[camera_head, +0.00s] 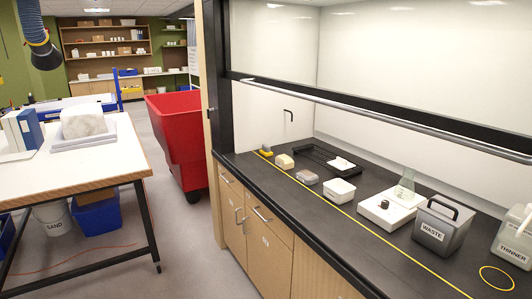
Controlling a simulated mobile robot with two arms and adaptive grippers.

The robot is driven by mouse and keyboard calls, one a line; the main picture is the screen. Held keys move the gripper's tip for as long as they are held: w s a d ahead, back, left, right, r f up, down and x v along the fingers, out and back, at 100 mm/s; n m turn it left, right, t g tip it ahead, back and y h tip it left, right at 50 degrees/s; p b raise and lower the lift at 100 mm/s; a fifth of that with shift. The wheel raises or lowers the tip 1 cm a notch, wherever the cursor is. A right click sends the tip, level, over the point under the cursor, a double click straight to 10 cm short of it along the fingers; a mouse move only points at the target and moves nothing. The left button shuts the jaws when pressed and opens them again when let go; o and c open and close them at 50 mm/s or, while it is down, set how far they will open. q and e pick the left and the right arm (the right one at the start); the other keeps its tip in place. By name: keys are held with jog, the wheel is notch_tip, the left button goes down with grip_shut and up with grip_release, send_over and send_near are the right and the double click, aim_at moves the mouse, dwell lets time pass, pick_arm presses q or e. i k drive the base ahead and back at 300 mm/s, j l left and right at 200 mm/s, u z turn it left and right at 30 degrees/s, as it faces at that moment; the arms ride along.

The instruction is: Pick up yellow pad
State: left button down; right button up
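A small yellow item (266,151), which may be the yellow pad, lies at the far left end of the black counter inside the fume hood. It has a darker part on it, too small to make out. A pale yellow-tan block (285,161) sits just to its right and nearer; I cannot tell for sure which of the two is the pad. Both stand apart from each other. Neither of my grippers is in view.
On the black counter (285,190) are a grey block (307,178), a white box (340,190), a black tray (318,160), a white hotplate (383,215) with a flask, a waste can (438,228) and a thinner can (515,240). A red bin (175,130) and white table (115,160) stand left.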

aim_at(266, 151)
jog(key=i+j+u, duration=0.3)
jog(key=i, duration=0.95)
jog(key=i+u, duration=0.25)
jog(key=i, duration=0.95)
jog(key=j, duration=0.1)
